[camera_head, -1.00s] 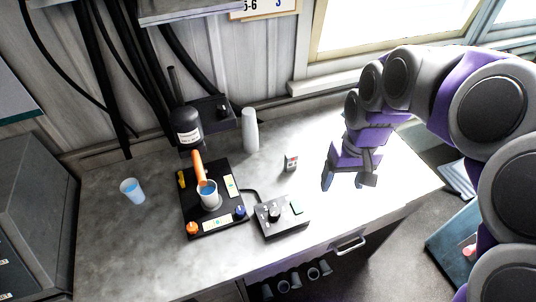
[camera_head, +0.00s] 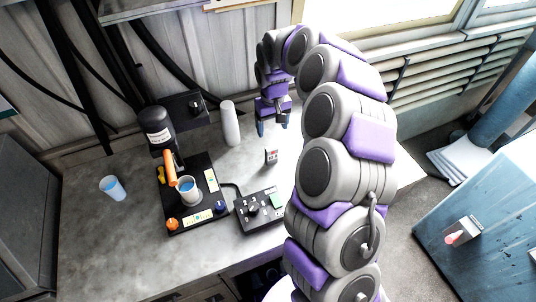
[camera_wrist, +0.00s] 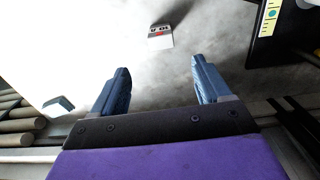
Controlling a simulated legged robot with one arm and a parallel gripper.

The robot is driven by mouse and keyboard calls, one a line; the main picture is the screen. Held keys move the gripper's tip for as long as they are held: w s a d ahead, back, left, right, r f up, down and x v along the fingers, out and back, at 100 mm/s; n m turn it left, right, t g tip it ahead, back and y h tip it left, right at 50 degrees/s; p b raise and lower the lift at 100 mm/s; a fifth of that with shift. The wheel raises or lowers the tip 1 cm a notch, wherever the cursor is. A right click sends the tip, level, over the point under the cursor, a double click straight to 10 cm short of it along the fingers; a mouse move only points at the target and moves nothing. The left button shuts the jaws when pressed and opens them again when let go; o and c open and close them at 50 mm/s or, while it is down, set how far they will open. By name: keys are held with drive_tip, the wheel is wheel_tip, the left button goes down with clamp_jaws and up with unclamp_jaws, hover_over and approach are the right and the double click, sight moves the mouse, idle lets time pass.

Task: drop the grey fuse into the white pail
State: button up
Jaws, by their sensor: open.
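A small grey-white block (camera_head: 271,156) with dark and red marks stands on the bench; it looks like the grey fuse. It also shows in the wrist view (camera_wrist: 161,36), ahead of and between the fingertips. My gripper (camera_head: 272,127) is over the back of the bench, just beyond the block in the head view. In the wrist view its two blue fingers (camera_wrist: 160,72) are apart with nothing between them. A white rounded thing (camera_head: 281,290) shows partly at the bottom edge behind my arm; I cannot tell if it is the white pail.
A disperser (camera_head: 156,125) with a cup (camera_head: 187,190) on its base stands left, beside a control box (camera_head: 258,208). A white cylinder (camera_head: 230,124) stands near the wall and a pale blue cup (camera_head: 112,188) at left. A blue cabinet (camera_head: 480,215) is right.

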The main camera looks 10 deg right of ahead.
sight(271, 155)
wheel_tip(271, 155, down, 10)
drive_tip(key=shift+d+b, duration=0.15)
drive_tip(key=shift+b, duration=0.7)
drive_tip(key=shift+a+f+b, duration=0.15)
drive_tip(key=shift+f+b, duration=0.25)
drive_tip(key=shift+f, duration=1)
drive_tip(key=shift+a+f+b, duration=0.15)
drive_tip(key=shift+f+b, duration=0.2)
drive_tip(key=shift+f, duration=1)
drive_tip(key=shift+r, duration=0.1)
drive_tip(key=c, duration=1.2)
wheel_tip(271, 155, up, 9)
drive_tip(key=shift+w+p, duration=0.15)
drive_tip(key=shift+p, duration=0.8)
drive_tip(key=shift+r, duration=0.35)
drive_tip(key=shift+s+d+r+m, duration=0.1)
drive_tip(key=shift+s+r+m, duration=0.3)
drive_tip(key=shift+s, duration=0.4)
drive_tip(key=shift+s+a+r+m, duration=0.1)
drive_tip(key=shift+s+r+m, duration=0.25)
drive_tip(key=shift+s, duration=0.5)
drive_tip(key=shift+s+d+r+m, duration=0.1)
drive_tip(key=shift+s+r+m, duration=0.3)
drive_tip(key=shift+s, duration=0.4)
